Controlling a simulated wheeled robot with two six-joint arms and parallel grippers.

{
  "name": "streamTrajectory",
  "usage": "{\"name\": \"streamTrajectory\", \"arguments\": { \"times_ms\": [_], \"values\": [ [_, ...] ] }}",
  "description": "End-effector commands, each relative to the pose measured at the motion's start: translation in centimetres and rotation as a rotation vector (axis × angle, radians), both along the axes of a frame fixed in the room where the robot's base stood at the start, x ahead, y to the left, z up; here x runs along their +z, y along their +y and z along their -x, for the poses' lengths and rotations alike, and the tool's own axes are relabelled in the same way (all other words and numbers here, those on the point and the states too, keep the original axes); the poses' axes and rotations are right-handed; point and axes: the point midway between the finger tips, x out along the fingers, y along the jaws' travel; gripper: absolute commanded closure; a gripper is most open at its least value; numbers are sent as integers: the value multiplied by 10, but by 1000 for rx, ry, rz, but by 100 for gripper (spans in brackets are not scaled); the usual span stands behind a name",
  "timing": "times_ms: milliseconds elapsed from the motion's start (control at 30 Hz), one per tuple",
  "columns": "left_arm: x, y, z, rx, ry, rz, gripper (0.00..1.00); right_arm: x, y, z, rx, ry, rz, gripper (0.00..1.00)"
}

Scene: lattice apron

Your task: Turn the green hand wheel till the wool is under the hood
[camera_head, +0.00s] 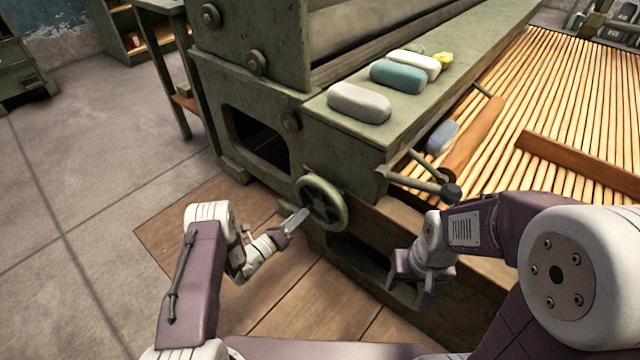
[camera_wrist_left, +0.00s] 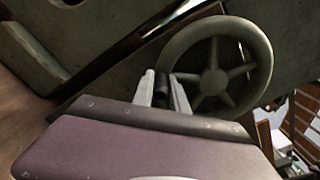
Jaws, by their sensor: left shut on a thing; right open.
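The green hand wheel (camera_head: 338,212) is on the near side of the green machine, low at its corner. My left gripper (camera_head: 303,216) is at the wheel's left rim. A blue-grey lump (camera_head: 442,137), which looks like wool, lies on the slatted apron (camera_head: 540,105) near the ledge. The green hood (camera_head: 247,32) stands at the upper left. My right gripper (camera_head: 428,280) is open and empty before the machine's front.
A bar with a dark knob (camera_head: 451,191) juts out above my right gripper. The floor at left is clear.

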Motion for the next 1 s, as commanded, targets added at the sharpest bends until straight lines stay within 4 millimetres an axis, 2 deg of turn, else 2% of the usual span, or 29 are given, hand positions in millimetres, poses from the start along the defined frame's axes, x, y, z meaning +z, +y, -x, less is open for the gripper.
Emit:
{"name": "streamTrajectory", "arguments": {
  "times_ms": [200,300,567,667,867,1000],
  "values": [
    [26,19,-14,13,-1,-3,100,15,0,0,0,0,0,45],
    [31,24,-17,13,-1,-2,100,17,0,0,0,0,0,45],
    [31,25,-18,15,0,-4,100,16,0,0,0,0,0,45],
    [39,26,-19,16,-1,-3,100,23,0,0,0,0,0,45],
    [68,32,-23,17,-2,-3,100,46,0,0,0,0,0,45],
    [68,33,-24,16,-2,-2,100,44,0,0,0,0,0,45]
  ]
}}
